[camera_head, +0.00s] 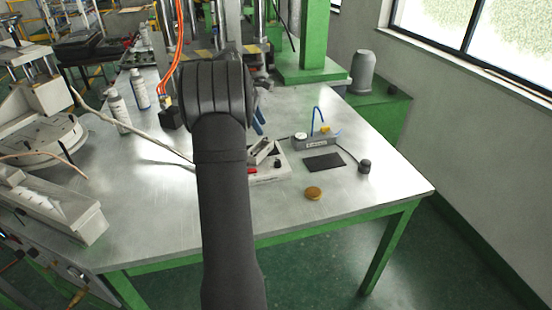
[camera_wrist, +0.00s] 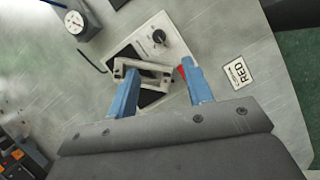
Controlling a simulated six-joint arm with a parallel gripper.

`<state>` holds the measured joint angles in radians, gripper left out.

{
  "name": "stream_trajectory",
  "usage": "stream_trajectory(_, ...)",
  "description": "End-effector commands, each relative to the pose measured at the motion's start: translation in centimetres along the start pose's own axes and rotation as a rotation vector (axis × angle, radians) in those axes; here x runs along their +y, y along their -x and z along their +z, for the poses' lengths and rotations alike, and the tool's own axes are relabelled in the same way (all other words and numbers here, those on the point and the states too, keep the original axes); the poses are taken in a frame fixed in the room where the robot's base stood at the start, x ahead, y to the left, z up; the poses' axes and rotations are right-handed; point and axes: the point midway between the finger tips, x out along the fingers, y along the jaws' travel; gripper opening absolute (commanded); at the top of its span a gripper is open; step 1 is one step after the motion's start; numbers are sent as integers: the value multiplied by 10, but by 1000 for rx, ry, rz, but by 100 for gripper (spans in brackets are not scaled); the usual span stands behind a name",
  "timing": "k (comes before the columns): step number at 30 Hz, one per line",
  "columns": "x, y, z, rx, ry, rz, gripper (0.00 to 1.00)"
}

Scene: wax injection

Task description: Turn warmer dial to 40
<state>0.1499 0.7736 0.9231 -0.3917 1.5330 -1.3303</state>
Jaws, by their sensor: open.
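The warmer is a white box (camera_wrist: 177,22) with a round black dial (camera_wrist: 158,37) on its top face, seen in the wrist view. In the head view the white box (camera_head: 270,178) is partly hidden behind my arm, and its small black dial (camera_head: 277,163) shows at the right. My gripper (camera_wrist: 160,66) has two blue fingers set apart, with nothing held between them. The fingers point toward the box, and the dial lies beyond their tips. The dial's setting is too small to read. In the head view only a bit of blue finger (camera_head: 258,122) shows beside my arm.
A metal frame (camera_wrist: 150,70) lies on the box between the fingers, and a red part (camera_wrist: 182,71) is by the right finger. A grey unit (camera_head: 315,143), dark mat (camera_head: 323,162), brown disc (camera_head: 313,193) and black knob (camera_head: 364,166) are to the right. The table's front right is clear.

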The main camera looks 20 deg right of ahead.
Motion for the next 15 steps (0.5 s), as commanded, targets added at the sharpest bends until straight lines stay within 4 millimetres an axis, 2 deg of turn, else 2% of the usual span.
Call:
stream_trajectory(3, 7, 13, -5, 5, -23, -11, 46)
stream_trajectory(7, 9, 15, -6, 7, -32, -17, 46)
stream_trajectory(11, 9, 1, -6, 6, -32, -20, 46)
stream_trajectory(15, 8, -28, -6, 6, -32, -21, 46)
